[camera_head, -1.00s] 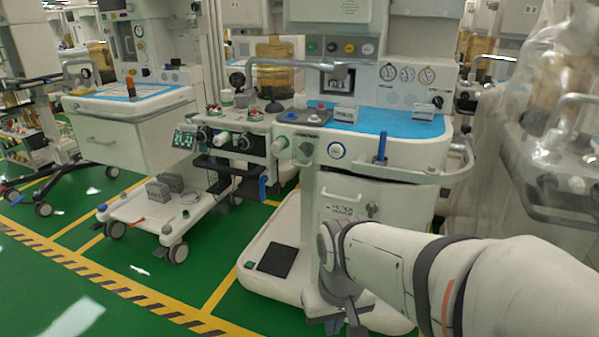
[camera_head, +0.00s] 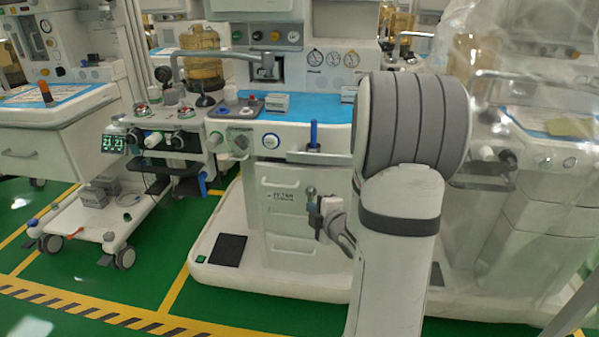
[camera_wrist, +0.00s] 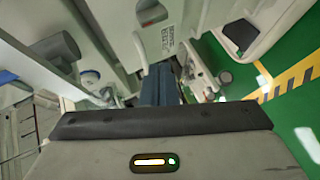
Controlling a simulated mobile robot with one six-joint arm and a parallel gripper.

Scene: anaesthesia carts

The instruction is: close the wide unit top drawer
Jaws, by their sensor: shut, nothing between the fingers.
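The wide unit is the white anaesthesia cart (camera_head: 270,240) in the middle of the head view, under a blue-topped worktop (camera_head: 320,107). Its top drawer front (camera_head: 285,180) is a pale panel below the worktop, with small lettering and a small knob beside it. I cannot tell how far it stands out, as my arm covers its right part. My gripper (camera_head: 322,218) is in front of the panel, low and right of the lettering. In the wrist view the dark fingers (camera_wrist: 159,86) are together and empty, close to white cart surfaces. Contact cannot be told.
A grey rail (camera_head: 320,157) and a blue upright handle (camera_head: 313,134) project above the drawer. A monitor block (camera_head: 118,142) and a low trolley (camera_head: 90,215) stand left. A plastic-draped unit (camera_head: 520,190) is at right. Green floor (camera_head: 150,275) is free in front.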

